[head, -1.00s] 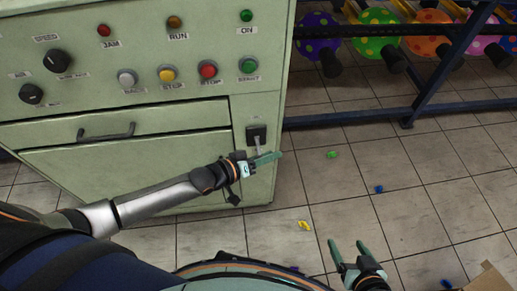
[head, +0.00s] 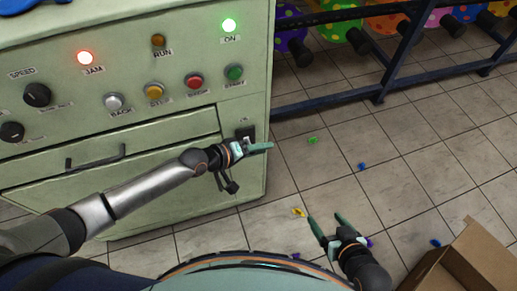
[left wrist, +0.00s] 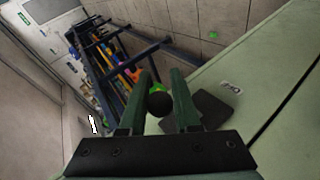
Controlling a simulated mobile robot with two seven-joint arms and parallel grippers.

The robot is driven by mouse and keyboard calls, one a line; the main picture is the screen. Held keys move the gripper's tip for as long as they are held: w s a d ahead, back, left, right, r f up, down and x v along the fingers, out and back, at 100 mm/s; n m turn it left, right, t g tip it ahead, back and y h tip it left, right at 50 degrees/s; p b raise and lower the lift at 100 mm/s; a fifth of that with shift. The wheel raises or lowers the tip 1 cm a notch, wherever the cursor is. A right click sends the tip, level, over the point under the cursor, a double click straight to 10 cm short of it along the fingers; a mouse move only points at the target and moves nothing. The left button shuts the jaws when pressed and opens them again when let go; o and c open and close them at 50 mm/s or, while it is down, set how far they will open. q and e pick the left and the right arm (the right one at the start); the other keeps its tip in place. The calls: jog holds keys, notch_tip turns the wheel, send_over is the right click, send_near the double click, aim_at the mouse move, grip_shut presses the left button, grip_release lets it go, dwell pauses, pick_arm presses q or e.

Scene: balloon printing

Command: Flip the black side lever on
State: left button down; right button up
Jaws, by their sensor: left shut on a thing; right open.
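The black side lever's dark mounting plate (head: 246,132) is on the right part of the green machine's front. My left gripper (head: 262,147) is just below and in front of the plate and hides most of the lever. In the left wrist view, the lever's round black knob (left wrist: 158,103) is between the two green fingers, and the dark plate (left wrist: 210,112) is just right of them. The left gripper is shut on the lever. My right gripper (head: 329,222) is open and empty over the floor.
On the machine panel (head: 60,130), the red JAM light (head: 85,58) and green ON light (head: 229,25) glow. A drawer with a black handle (head: 95,157) is left of the lever. A cardboard box (head: 462,260) stands at lower right. Small balloons lie on the tiles; a blue rack is behind.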

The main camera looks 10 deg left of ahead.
pick_arm(q)
jog(key=shift+w+a+r, duration=0.15)
jog(key=shift+w+r, duration=0.25)
jog(key=shift+r, duration=0.1)
jog(key=shift+n, duration=0.3)
jog(key=c, duration=0.9)
grip_release()
jog(key=shift+s+a+g, duration=0.1)
jog(key=shift+s+g, duration=0.1)
jog(key=shift+g, duration=0.1)
jog(key=p+v, duration=0.2)
jog(key=v, duration=1)
jog(key=shift+a, duration=0.15)
jog(key=shift+s, duration=0.1)
